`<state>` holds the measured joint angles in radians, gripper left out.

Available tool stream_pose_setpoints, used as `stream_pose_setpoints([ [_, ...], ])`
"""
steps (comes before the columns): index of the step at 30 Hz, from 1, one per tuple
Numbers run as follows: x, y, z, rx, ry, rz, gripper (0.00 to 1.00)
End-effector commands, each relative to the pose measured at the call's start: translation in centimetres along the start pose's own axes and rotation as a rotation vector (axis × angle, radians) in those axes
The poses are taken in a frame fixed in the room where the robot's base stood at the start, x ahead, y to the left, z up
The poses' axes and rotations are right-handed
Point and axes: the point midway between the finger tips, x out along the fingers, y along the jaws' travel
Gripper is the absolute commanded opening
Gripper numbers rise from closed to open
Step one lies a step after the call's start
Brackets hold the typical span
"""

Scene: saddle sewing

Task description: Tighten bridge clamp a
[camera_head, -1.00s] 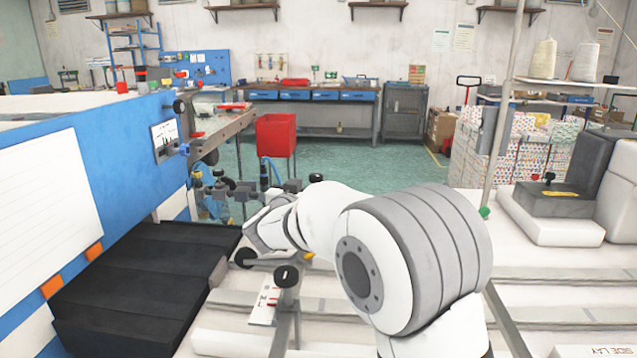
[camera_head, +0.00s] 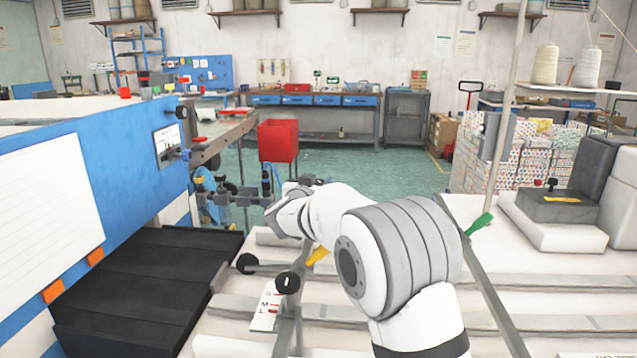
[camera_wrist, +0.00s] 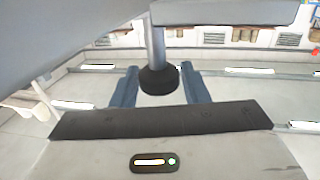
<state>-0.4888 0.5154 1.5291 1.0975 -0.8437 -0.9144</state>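In the wrist view, a round black knob (camera_wrist: 158,80) hangs on a grey post under a grey bar (camera_wrist: 225,13). I cannot tell from a label whether this is bridge clamp a. My gripper (camera_wrist: 160,86) has its two blue-grey fingers apart, one on each side of the knob. Whether they touch it is unclear. In the head view my arm's wrist hides the fingers. Two black knobs, a nearer one (camera_head: 288,283) and a farther one (camera_head: 247,263), show in front of my arm, beside a white card marked with letters (camera_head: 267,305).
A yellow handle (camera_head: 317,256) sits close to my arm, and a green handle (camera_head: 480,224) is right of it. A blue panel (camera_head: 130,175) and black stepped pads (camera_head: 150,285) border the left. A red bin (camera_head: 278,140) stands behind. Grey rails cross the white surface.

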Motion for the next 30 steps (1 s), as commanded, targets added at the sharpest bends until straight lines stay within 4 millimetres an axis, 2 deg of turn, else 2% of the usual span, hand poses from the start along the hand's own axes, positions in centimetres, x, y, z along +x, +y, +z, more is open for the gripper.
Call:
stream_pose_setpoints([
  [1, 0.01, 0.03, -0.01, 0.0, 0.0, 0.0, 0.37],
  [11, 0.03, 0.07, -0.01, 0.0, 0.0, 0.001, 0.11],
  [20, 0.08, 0.05, -0.38, -0.001, -0.002, 0.043, 0.11],
  [30, 0.11, 0.01, -0.72, -0.002, -0.003, 0.225, 0.11],
])
